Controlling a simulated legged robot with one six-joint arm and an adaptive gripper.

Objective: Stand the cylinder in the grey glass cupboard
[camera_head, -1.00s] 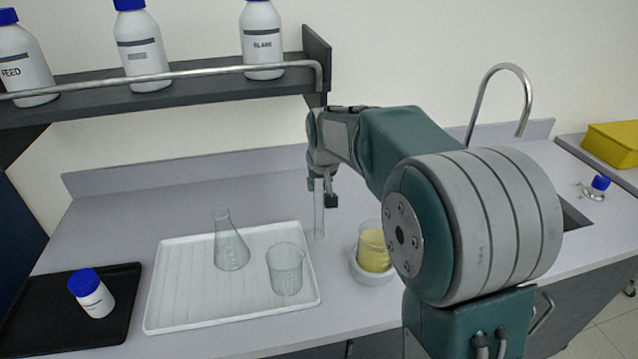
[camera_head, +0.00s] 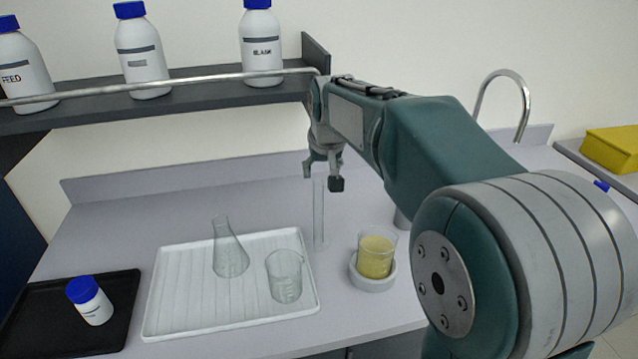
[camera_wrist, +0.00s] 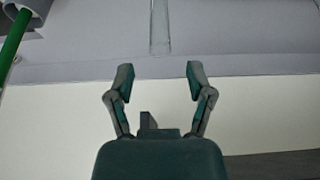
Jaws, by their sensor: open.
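A tall, clear glass cylinder (camera_head: 319,215) stands upright on the grey bench, right of the white tray. My gripper (camera_head: 322,181) is open and empty at about the height of the cylinder's top. In the wrist view my gripper (camera_wrist: 159,72) has its fingers spread, and the cylinder (camera_wrist: 160,28) shows beyond the fingertips, roughly in line with the gap and not between them. I cannot make out a grey glass cupboard in either view.
The white tray (camera_head: 160,310) holds a flask (camera_head: 229,255) and an empty beaker (camera_head: 285,275). A beaker of yellow liquid (camera_head: 376,258) sits in a round holder (camera_head: 372,281) right of the cylinder. A shelf (camera_head: 200,92) with bottles is above left. A black tray (camera_head: 30,310) holds a bottle (camera_head: 92,303).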

